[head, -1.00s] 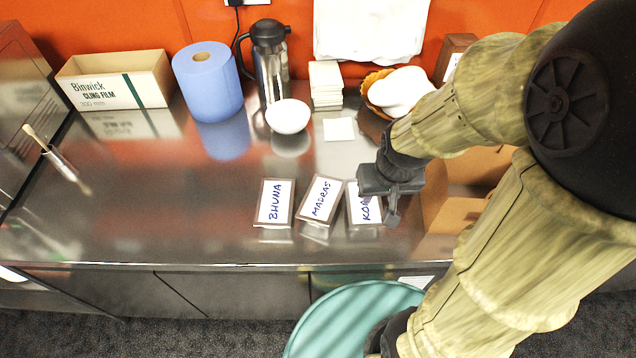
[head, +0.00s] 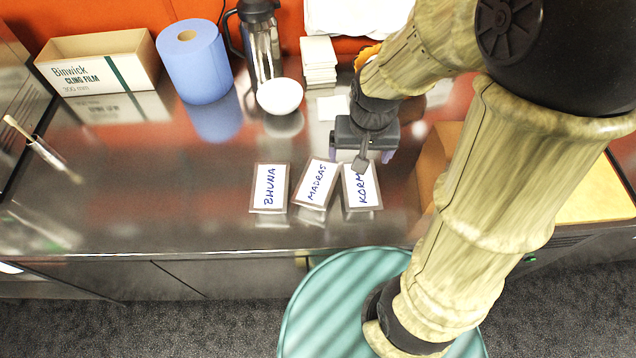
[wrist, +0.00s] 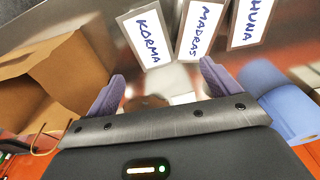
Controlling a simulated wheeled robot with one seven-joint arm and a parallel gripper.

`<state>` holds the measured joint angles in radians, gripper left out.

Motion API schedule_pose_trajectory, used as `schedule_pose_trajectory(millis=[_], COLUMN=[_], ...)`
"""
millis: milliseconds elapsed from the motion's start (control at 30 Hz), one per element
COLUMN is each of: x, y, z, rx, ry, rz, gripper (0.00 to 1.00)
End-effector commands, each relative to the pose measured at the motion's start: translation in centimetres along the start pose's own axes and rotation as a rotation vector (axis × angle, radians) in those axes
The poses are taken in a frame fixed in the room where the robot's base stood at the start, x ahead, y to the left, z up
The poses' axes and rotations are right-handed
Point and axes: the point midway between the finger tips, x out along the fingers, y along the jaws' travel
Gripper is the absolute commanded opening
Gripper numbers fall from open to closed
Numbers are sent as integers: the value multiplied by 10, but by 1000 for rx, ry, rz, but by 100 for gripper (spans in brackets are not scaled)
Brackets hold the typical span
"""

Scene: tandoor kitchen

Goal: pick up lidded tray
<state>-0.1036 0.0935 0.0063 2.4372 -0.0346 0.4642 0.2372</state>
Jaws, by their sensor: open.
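Three small trays with white, hand-lettered lids lie in a row on the steel counter: BHUNA (head: 270,188), MADRAS (head: 316,185) and KORMA (head: 361,187). In the wrist view the lids KORMA (wrist: 148,38), MADRAS (wrist: 201,30) and BHUNA (wrist: 250,20), partly cut off, lie beyond the fingertips. My gripper (head: 370,158) is at the back edge of the KORMA tray in the head view and overlaps its far end. In the wrist view my gripper (wrist: 162,85) has its purple fingers spread, with no tray between them.
A cardboard box (wrist: 60,75) stands beside my gripper on the right of the counter. Behind are a white bowl (head: 280,96), a flask (head: 262,45), blue roll (head: 195,65), stacked cards (head: 318,62) and cling film box (head: 100,65). The counter's left half is mostly clear.

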Motion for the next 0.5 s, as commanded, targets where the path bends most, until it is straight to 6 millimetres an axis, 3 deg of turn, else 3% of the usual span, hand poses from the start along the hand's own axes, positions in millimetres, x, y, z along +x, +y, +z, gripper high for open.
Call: schedule_pose_trajectory(millis=[100, 300, 500], x=[-3, -1, 1], y=[-36, -89, -108], z=[-19, -34, -37], rx=[85, 242, 307], ry=[-72, -150, -164], rz=[31, 125, 169], gripper=[88, 88, 88])
